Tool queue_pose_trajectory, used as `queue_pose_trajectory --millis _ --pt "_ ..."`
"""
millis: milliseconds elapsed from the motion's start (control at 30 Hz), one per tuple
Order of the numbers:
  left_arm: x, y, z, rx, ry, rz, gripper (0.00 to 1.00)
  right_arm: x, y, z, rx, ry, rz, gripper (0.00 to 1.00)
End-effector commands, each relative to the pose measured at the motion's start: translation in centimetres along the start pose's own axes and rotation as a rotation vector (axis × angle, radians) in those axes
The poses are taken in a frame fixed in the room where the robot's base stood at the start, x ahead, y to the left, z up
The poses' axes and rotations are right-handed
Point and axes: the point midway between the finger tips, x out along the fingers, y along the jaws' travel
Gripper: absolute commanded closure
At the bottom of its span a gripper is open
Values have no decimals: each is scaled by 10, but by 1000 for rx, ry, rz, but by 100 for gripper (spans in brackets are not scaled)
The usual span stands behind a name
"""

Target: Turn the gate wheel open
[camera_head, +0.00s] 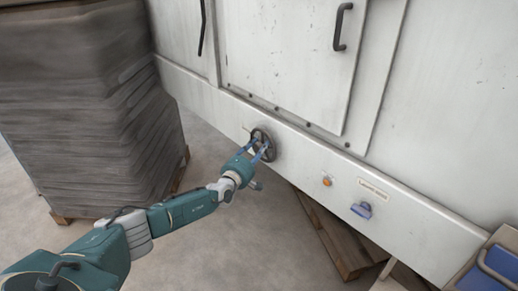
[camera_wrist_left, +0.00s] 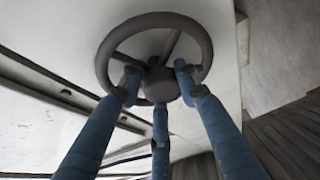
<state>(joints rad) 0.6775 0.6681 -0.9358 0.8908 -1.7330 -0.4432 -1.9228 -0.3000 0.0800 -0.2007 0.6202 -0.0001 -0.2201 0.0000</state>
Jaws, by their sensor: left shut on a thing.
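The gate wheel (camera_head: 268,137) is a dark round handwheel with spokes on the lower white panel of the machine. In the left wrist view the wheel (camera_wrist_left: 202,38) fills the upper middle, with its grey hub between my fingers. My left gripper (camera_head: 262,150) is at the wheel, and its blue fingers are shut on it. In the left wrist view two fingers of the left gripper (camera_wrist_left: 160,82) reach the rim and spokes from either side, and a third finger lies below the hub. My right gripper is not in view.
A tall stack of dark sacks (camera_head: 80,110) stands on a pallet at left. An orange button (camera_head: 327,182) and a blue knob (camera_head: 361,210) sit on the panel right of the wheel. Wooden pallets (camera_head: 335,238) lie under the machine. A blue-lidded bin (camera_head: 497,262) is at lower right.

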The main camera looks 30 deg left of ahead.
Motion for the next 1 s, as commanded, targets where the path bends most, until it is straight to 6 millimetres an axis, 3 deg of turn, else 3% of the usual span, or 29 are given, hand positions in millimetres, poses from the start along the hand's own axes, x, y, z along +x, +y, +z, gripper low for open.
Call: queue_pose_trajectory --millis 33,300,333,400,767,1000 --pt "-3 -9 0 3 -1 -16 100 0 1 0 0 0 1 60" --pt "-3 -9 0 2 -1 -16 100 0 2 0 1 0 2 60" --pt "-3 -9 0 2 -1 -16 64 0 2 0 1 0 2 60" --pt "-3 -8 -1 2 -1 -14 50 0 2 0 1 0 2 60" --pt "-3 -4 0 -1 -1 -6 49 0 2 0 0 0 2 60" --pt "-30 -4 -1 -2 -2 -7 49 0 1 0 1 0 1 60"
